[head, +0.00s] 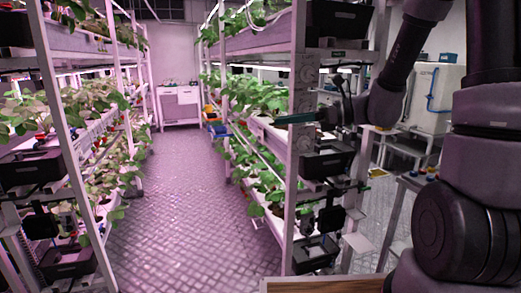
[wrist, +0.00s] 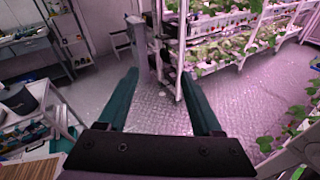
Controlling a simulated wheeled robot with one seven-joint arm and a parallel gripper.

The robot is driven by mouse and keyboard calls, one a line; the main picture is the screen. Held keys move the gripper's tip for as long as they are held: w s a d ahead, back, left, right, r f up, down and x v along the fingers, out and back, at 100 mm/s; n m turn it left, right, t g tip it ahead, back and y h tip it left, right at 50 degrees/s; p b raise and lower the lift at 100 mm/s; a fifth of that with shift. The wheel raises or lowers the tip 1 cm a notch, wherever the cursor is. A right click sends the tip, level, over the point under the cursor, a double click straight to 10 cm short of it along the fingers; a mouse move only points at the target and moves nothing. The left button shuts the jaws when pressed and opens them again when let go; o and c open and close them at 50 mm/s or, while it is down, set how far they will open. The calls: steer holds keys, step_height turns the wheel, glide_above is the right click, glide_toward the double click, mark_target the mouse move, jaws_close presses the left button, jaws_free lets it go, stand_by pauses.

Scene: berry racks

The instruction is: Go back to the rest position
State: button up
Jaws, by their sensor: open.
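My gripper (wrist: 165,105) shows in the wrist view with its two green fingers spread wide apart and nothing between them. The patterned floor shows beyond the fingers. In the head view my gripper (head: 297,117) reaches left from my arm at the right, in front of the right rack's white upright post. A thin green finger shows there side-on. It looks empty, and no object hangs from it.
Plant racks stand left (head: 60,100) and right (head: 262,130) of a clear floor aisle (head: 175,200). A white cabinet (head: 180,105) stands at the far end. Black boxes (head: 325,160) sit on the right rack's end. A wooden surface edge (head: 325,284) lies at the bottom.

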steer(key=s+d+r+n+g+h, duration=0.1)
steer(key=s+d+n+h, duration=0.15)
steer(key=s+n, duration=0.25)
steer(key=s+d+n+g+h, duration=0.1)
steer(key=s+d+n+h, duration=0.1)
steer(key=s+n+h, duration=0.25)
steer(key=s+d+r+n+t+h, duration=0.3)
steer(key=d+r+n+t+h, duration=0.3)
steer(key=d, duration=0.6)
steer(key=shift+d+r+n+h, duration=0.4)
steer(key=shift+r+n, duration=0.2)
steer(key=shift+n, duration=0.55)
